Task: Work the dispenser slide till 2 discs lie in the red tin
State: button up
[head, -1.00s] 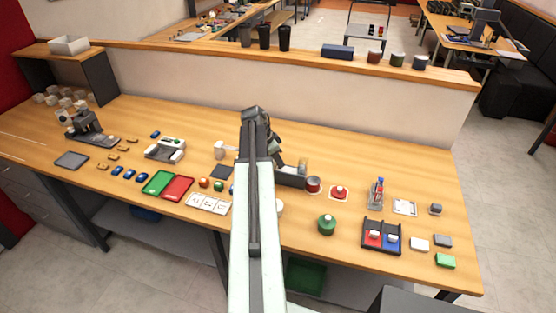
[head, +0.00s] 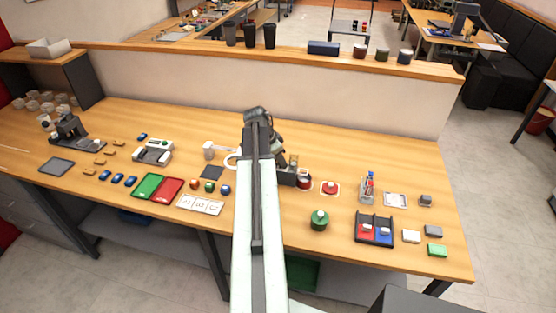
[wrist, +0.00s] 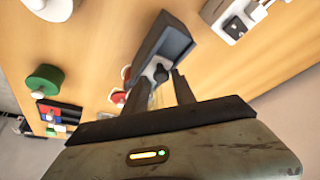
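The dispenser has a dark base (head: 287,179) on the bench, partly behind my arm, with a clear upright tube (head: 293,161). The red tin (head: 304,182) stands at its right end. In the wrist view the dark grey dispenser (wrist: 163,48) runs up from my fingers, with a dark knob (wrist: 160,73) near its lower end. My gripper (wrist: 161,76) is open, its two fingers apart with the knob between or just beyond the tips; contact cannot be told. Red parts show left of the fingers, partly hidden. The tin's inside and any discs in it cannot be made out.
A red-topped item on a white card (head: 330,188) lies right of the tin. A green jar (head: 319,220) stands in front, left of a black tray with red and blue parts (head: 375,242). The bench behind is clear.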

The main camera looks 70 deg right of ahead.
jog(key=shift+r, duration=0.2)
jog(key=p+v, duration=0.7)
jog(key=shift+r, duration=0.15)
jog(key=shift+w+a, duration=0.1)
jog(key=shift+a, duration=0.05)
jog(key=shift+w, duration=0.2)
jog(key=shift+c, duration=1.3)
jog(key=b+x, duration=0.7)
jog(key=x, duration=0.1)
jog(key=shift+w, duration=0.1)
jog(key=shift+r, duration=0.1)
